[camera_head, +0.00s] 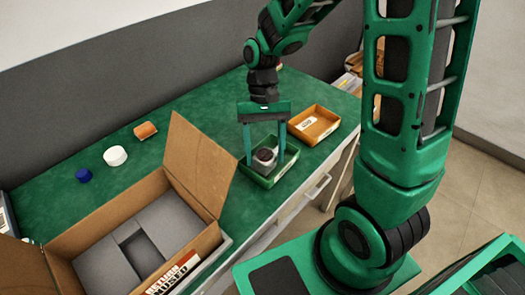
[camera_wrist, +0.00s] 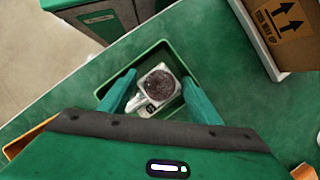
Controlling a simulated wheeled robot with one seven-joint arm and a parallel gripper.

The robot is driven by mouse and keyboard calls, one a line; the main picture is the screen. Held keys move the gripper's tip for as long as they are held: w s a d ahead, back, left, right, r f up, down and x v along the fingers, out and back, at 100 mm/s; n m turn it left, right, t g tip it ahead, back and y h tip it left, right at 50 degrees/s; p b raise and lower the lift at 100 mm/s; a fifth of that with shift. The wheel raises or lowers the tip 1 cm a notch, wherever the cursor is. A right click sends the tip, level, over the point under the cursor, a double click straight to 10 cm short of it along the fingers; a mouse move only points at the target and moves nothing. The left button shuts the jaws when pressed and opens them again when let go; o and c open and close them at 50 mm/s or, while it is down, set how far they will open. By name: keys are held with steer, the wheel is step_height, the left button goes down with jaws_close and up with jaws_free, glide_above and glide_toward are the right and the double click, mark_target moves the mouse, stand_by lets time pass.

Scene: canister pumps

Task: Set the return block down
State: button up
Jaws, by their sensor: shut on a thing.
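The return block, a pale block with a dark round top (camera_head: 264,155), is between the fingers of my gripper (camera_head: 265,161). It also shows in the wrist view (camera_wrist: 160,86), with a black-and-white label on its near side. My gripper (camera_wrist: 161,92) is shut on it, one finger on each side, pointing down. The block is within the outline of a green tray (camera_head: 285,170), whose rim surrounds it in the wrist view (camera_wrist: 180,60). I cannot tell whether its underside touches the tray floor.
An orange tray (camera_head: 326,131) with a label stands right of the green tray. An open cardboard box (camera_head: 205,160) with grey inserts stands left, its raised flap close to the green tray. A white round piece (camera_head: 115,155), a blue cap (camera_head: 84,174) and an orange block (camera_head: 145,130) lie further back.

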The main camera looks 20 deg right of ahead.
steer(key=o, duration=1.4)
steer(key=shift+c, duration=0.2)
steer(key=shift+r, duration=0.1)
steer(key=v, duration=1.2)
steer(key=s+d+m+t+h, duration=0.1)
steer(key=s+d+t, duration=0.3)
steer(key=s+d, duration=1.3)
steer(key=shift+s+d+f+m, duration=0.25)
steer(key=shift+s+m, duration=0.55)
steer(key=shift+s, duration=0.3)
